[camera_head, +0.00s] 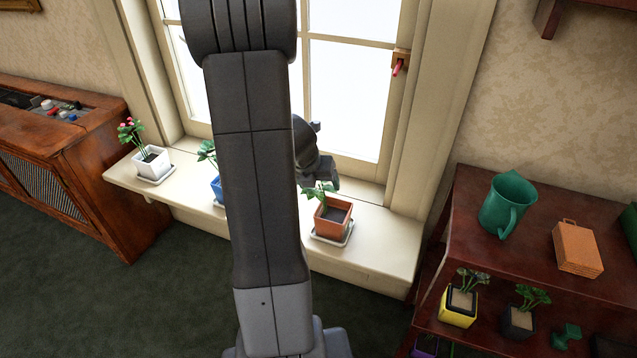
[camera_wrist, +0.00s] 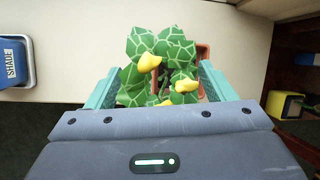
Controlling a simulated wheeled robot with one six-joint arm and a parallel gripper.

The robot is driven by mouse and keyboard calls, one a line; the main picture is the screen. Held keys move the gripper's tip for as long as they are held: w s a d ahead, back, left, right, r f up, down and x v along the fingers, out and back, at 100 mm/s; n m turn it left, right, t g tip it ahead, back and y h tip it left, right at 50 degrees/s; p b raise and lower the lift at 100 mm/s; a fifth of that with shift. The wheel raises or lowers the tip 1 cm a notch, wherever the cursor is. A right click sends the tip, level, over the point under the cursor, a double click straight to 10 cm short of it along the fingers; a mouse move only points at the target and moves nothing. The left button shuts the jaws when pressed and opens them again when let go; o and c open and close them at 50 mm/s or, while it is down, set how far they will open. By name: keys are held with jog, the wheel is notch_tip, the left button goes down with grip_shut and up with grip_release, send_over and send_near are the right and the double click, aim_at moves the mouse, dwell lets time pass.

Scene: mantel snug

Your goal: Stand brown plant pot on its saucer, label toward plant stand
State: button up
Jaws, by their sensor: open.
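The brown plant pot (camera_head: 333,228), an orange-brown square pot with a leafy plant, is at the right part of the windowsill. A pale saucer (camera_head: 346,239) shows beneath it. No label shows on the sides I see. My gripper (camera_head: 322,187) is just above and behind the pot, partly hidden by my arm. In the wrist view, my open gripper (camera_wrist: 158,85) has its teal fingers on either side of green leaves and yellow flowers, with the pot's rim (camera_wrist: 204,52) behind. The plant stand (camera_head: 455,215), a dark red shelved unit, is at the right.
A white pot (camera_head: 151,163) stands at the sill's left. A blue pot (camera_wrist: 14,62) marked SHADE is left of my gripper. The stand holds a green jug (camera_head: 507,205), an orange box (camera_head: 577,249) and a yellow pot (camera_head: 459,307). The sill's right end is bare.

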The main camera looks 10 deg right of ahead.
jog(key=p+v, duration=0.4)
jog(key=v, duration=0.7)
jog(key=shift+s+r, duration=0.15)
jog(key=shift+r, duration=0.05)
jog(key=b+x, duration=0.5)
jog(key=x, duration=0.7)
jog(key=shift+f, duration=0.3)
notch_tip(320, 180, up, 4)
jog(key=shift+f+p, duration=0.25)
jog(key=shift+p, duration=0.8)
jog(key=shift+r, duration=0.45)
